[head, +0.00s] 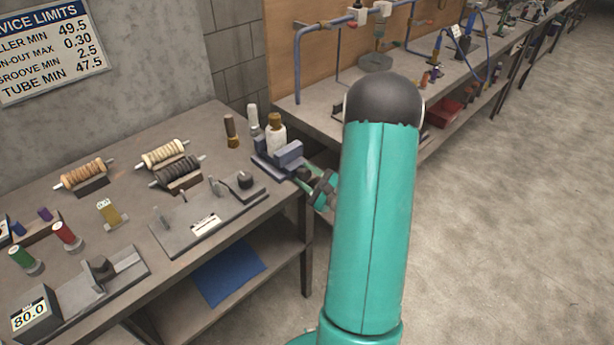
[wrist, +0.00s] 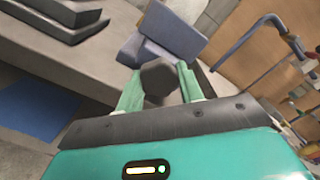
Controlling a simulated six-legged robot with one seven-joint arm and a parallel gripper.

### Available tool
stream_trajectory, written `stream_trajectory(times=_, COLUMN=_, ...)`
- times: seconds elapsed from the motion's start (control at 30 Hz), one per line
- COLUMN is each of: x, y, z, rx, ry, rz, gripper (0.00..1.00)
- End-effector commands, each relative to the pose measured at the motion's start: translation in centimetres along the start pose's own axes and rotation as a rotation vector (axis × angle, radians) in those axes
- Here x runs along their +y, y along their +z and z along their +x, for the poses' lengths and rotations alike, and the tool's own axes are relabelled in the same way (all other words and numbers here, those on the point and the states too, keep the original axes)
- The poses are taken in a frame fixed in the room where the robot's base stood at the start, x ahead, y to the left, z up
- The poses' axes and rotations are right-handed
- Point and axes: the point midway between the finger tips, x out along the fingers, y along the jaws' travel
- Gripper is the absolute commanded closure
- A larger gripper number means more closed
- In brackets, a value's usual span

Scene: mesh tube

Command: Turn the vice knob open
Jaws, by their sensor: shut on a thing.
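The vice (head: 280,160) is a blue-grey block at the right front corner of the workbench. Its dark knob (wrist: 160,82) shows in the wrist view between the two green fingers of my gripper (wrist: 160,88). The fingers are shut on the knob from both sides. The vice's blue-grey jaws (wrist: 168,35) show just behind the knob. In the head view my gripper (head: 312,182) reaches the vice from the right, and my arm hides part of it.
The workbench (head: 130,160) carries rollers (head: 177,170), a plate fixture (head: 205,222), spools and a gauge block (head: 33,312). Bottles (head: 277,137) stand behind the vice. A second bench (head: 330,95) with blue pipes stands behind. The floor (head: 500,220) at right is clear.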

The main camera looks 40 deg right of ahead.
Motion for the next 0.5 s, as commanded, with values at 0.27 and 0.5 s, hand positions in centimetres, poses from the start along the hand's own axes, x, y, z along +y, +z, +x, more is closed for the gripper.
stream_trajectory(times=0.27, x=0.04, y=-0.07, z=-0.13, rx=0.003, ry=0.001, rz=0.0, gripper=0.61)
stream_trajectory(times=0.5, x=0.08, y=-0.05, z=-0.07, rx=0.002, ry=0.002, rz=0.001, gripper=0.41)
